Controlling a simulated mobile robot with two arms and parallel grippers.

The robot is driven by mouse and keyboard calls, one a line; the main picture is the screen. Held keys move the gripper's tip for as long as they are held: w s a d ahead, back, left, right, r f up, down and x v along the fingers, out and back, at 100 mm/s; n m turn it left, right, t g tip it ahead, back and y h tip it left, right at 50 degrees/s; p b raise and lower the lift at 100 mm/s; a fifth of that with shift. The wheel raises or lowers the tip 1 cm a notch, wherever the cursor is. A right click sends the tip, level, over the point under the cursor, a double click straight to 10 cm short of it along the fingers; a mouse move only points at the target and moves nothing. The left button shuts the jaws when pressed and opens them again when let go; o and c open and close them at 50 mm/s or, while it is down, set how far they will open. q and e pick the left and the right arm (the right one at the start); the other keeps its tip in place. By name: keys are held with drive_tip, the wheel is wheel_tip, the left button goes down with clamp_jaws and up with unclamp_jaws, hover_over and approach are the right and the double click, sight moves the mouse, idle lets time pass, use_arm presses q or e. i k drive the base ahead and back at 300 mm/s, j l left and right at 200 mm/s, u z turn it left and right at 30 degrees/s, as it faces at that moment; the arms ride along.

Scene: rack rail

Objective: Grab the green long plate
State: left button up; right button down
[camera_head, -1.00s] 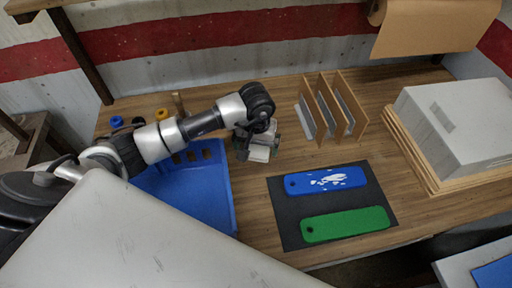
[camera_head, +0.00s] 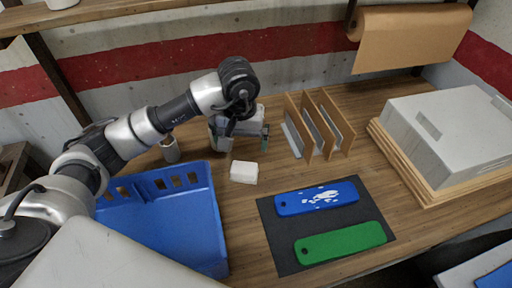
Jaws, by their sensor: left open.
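The green long plate (camera_head: 342,243) lies flat on a dark mat (camera_head: 268,215), along the mat's near side, with a small hole at its left end. A blue long plate (camera_head: 330,196) with white marks lies just behind it on the same mat. My left gripper (camera_head: 238,140) is open above the table, behind and to the left of the mat, well apart from both plates. A small white block (camera_head: 244,172) sits on the table just in front of the gripper, apart from it. My right gripper is not in view.
A blue crate (camera_head: 214,215) stands left of the mat. A wooden rack (camera_head: 326,120) with upright dividers stands behind the mat. A grey box (camera_head: 450,135) on wooden boards is at the right. The air above the plates is clear.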

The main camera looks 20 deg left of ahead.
sight(330, 245)
drive_tip(key=k+l, duration=0.3)
drive_tip(key=k, duration=0.15)
drive_tip(key=k+l, duration=0.3)
drive_tip(key=k, duration=0.15)
drive_tip(key=k+l, duration=0.3)
drive_tip(key=k, duration=0.2)
